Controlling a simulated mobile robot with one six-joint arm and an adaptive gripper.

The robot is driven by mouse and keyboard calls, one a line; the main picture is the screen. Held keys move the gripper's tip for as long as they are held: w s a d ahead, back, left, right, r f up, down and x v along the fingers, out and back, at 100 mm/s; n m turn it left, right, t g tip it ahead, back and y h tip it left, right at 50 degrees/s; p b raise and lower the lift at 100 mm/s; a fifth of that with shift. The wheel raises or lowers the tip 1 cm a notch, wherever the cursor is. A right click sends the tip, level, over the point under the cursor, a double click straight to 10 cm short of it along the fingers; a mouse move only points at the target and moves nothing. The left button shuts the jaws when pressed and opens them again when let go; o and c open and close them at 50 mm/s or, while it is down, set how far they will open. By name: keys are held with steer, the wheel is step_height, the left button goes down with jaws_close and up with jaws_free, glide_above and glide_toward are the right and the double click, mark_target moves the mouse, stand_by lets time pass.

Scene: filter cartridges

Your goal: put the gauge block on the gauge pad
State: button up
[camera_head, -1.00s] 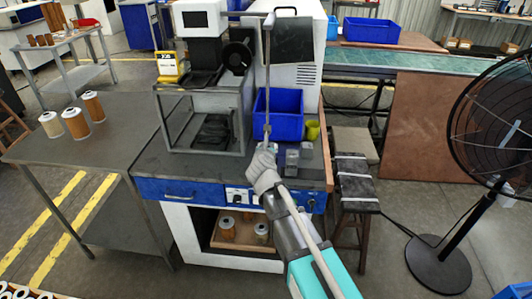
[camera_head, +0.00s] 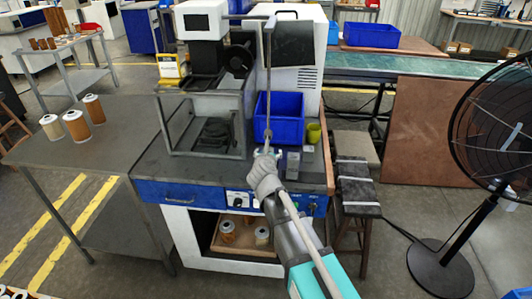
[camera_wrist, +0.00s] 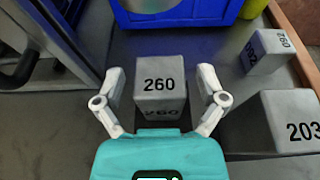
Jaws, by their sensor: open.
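A grey block marked 260 (camera_wrist: 160,88) stands on the dark bench top in the wrist view. My gripper (camera_wrist: 160,76) is open, with one finger on each side of this block; I cannot tell whether either finger touches it. My gripper also shows in the head view (camera_head: 266,154), low over the bench and hiding most of that block. Two other grey blocks stand to the right in the wrist view: one marked 203 (camera_wrist: 290,122) and a smaller one farther back (camera_wrist: 267,52). I cannot tell which surface is the gauge pad.
A blue bin (camera_head: 280,117) stands just behind the blocks, with a yellow-green cup (camera_head: 314,133) at its right. A grey metal frame (camera_head: 205,150) stands to the left. Filter cartridges (camera_head: 76,125) stand on the left table. A fan (camera_head: 492,130) is at the far right.

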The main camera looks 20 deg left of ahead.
steer(key=shift+r, duration=0.15)
steer(key=shift+s+r, duration=0.1)
steer(key=shift+s, duration=0.1)
steer(key=p+v, duration=0.3)
steer(key=v, duration=0.8)
steer(key=shift+s+d+p, duration=0.2)
steer(key=shift+s+p, duration=0.1)
steer(key=shift+p, duration=0.1)
stand_by(0.4)
